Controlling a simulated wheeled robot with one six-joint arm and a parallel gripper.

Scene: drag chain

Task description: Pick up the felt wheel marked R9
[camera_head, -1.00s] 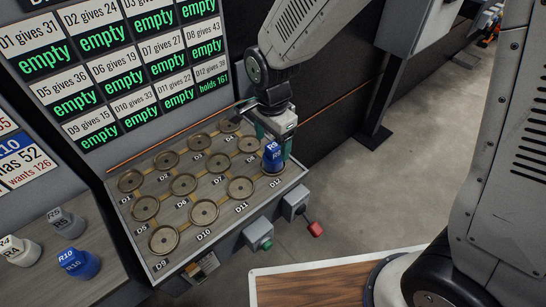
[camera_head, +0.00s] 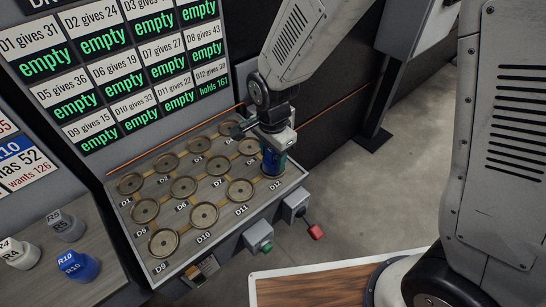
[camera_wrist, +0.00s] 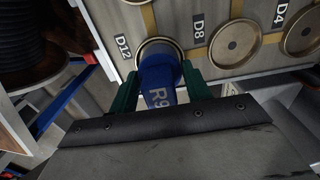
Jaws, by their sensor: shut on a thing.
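The felt wheel marked R9 (camera_wrist: 160,82) is a blue piece with white lettering, seen between my green fingers in the wrist view. In the head view the R9 wheel (camera_head: 271,164) stands upright at dish D12, the near right one on the tilted panel, mostly covered by my gripper. My gripper (camera_head: 273,150) is above it with the fingers down on both sides, shut on it. In the wrist view my gripper (camera_wrist: 160,92) grips its sides. The rim of dish D12 (camera_wrist: 148,43) shows behind the wheel. I cannot tell whether the wheel still touches the dish.
The other dishes, such as D11 (camera_head: 239,189) and D10 (camera_head: 203,216), are bare. A blue R10 piece (camera_head: 80,266) and grey R4 (camera_head: 20,255) and R5 (camera_head: 66,226) pieces stand at the left. A green button (camera_head: 266,247) and red knob (camera_head: 316,232) jut from the panel's front.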

